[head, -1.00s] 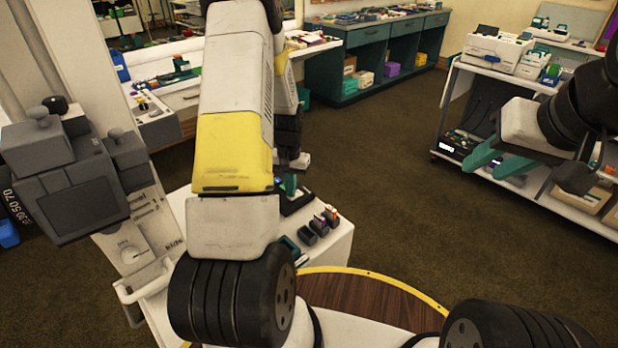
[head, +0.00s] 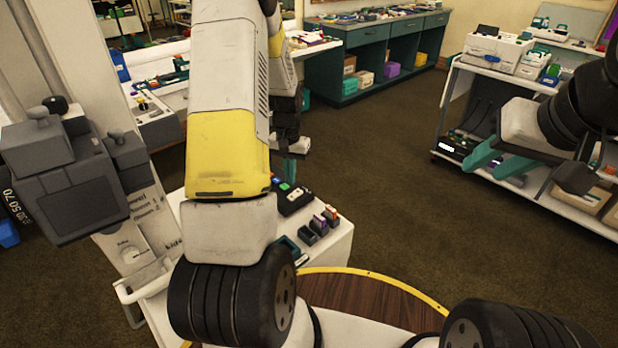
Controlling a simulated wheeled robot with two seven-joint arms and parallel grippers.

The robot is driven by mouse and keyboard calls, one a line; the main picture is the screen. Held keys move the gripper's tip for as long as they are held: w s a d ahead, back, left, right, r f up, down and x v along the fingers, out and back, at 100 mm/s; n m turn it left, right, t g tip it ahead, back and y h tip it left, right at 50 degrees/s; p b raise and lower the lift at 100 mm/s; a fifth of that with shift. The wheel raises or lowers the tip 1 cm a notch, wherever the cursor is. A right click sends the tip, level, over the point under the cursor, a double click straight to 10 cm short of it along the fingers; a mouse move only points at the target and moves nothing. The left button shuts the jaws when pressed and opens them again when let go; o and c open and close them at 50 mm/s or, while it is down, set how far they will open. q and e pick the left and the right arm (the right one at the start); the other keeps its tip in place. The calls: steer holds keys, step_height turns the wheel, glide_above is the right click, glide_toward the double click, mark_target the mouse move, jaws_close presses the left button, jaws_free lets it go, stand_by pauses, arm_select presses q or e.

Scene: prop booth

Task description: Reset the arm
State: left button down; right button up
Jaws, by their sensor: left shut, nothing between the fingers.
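My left arm fills the middle of the head view, and its forearm hides part of the scene. My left gripper (head: 290,171) shows small beyond it, with teal fingers pointing down, shut and empty. It appears over the far end of a white cart top (head: 335,240), just behind a black and green item (head: 292,197) in the picture; whether it touches anything I cannot tell. My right gripper (head: 497,160) is at the right, its two teal fingers apart and nothing between them. It shows in front of a white shelf cart.
Several small dark boxes (head: 308,236) stand on the white cart. A grey device with a screen (head: 84,208) is at the left. The white shelf cart (head: 465,166) stands at the right, a teal workbench (head: 330,75) at the back. Brown carpet (head: 385,165) between them is clear.

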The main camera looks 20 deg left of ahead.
arm_select(q)
steer(key=shift+r, duration=0.75)
steer(key=s+d+r+t, duration=0.1)
steer(key=s+d+r, duration=0.2)
steer(key=r, duration=0.6)
steer(key=s+d+r+t, duration=0.2)
steer(key=s+d+r, duration=0.1)
steer(key=r, duration=0.5)
steer(key=s+d+r+t+h, duration=0.1)
steer(key=s+d+r, duration=0.2)
steer(key=s+r, duration=0.2)
steer(key=s+d+r+t+h, duration=0.1)
steer(key=s+r, duration=0.4)
steer(key=s, duration=0.6)
steer(key=shift+d+m+t, duration=0.3)
steer(key=shift+d+t, duration=0.3)
steer(key=shift+d, duration=0.55)
